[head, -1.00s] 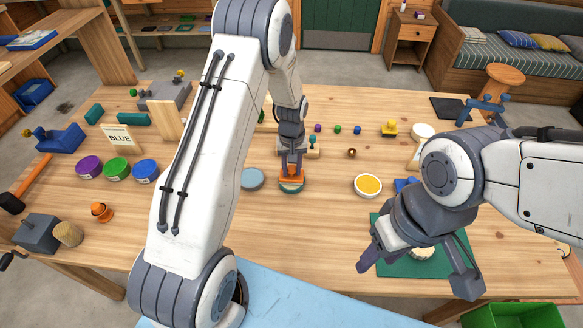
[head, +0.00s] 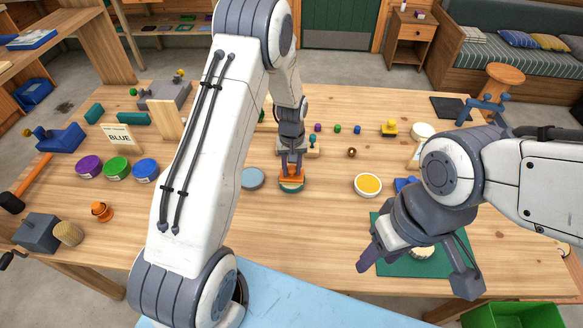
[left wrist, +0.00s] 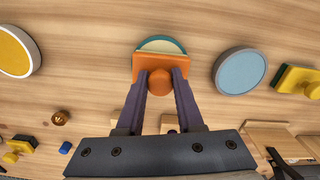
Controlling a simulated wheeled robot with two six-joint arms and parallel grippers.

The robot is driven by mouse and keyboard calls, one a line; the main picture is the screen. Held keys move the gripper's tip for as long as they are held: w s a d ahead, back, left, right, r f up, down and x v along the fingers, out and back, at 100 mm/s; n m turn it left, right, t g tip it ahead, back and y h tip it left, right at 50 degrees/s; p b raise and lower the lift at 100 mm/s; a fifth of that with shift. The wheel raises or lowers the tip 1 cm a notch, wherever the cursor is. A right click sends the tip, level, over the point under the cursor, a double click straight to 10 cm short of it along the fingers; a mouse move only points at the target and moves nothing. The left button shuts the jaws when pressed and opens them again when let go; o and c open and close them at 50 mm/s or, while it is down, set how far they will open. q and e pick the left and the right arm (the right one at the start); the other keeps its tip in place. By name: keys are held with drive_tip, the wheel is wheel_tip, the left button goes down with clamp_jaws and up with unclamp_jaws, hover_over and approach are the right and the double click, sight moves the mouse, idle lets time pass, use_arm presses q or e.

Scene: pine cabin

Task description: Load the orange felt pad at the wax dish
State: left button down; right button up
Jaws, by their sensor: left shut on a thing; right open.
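The orange felt pad (head: 292,171) is a flat orange block with a round knob. My left gripper (left wrist: 160,80) is shut on the knob, and the pad (left wrist: 147,64) hangs below its fingers. A round dish with a teal rim and pale top (head: 291,187) lies right under the pad, which hides part of it; it also shows in the left wrist view (left wrist: 161,44). I cannot tell whether they touch. A white dish with yellow filling (head: 368,185) stands to the right. No label shows which is the wax dish. My right gripper (head: 418,268) is open over the green mat.
A blue-grey disc (head: 252,179) lies left of the teal-rimmed dish. Purple (head: 89,167), green (head: 117,169) and blue (head: 146,170) pots stand near a BLUE sign (head: 122,138). An orange knobbed piece (head: 101,211) stands front left. The green mat (head: 452,260) holds a pale disc.

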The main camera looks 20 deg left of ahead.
sight(292, 168)
use_arm(q)
drive_tip(key=shift+r+p, duration=2.8)
drive_tip(key=shift+r, duration=0.7)
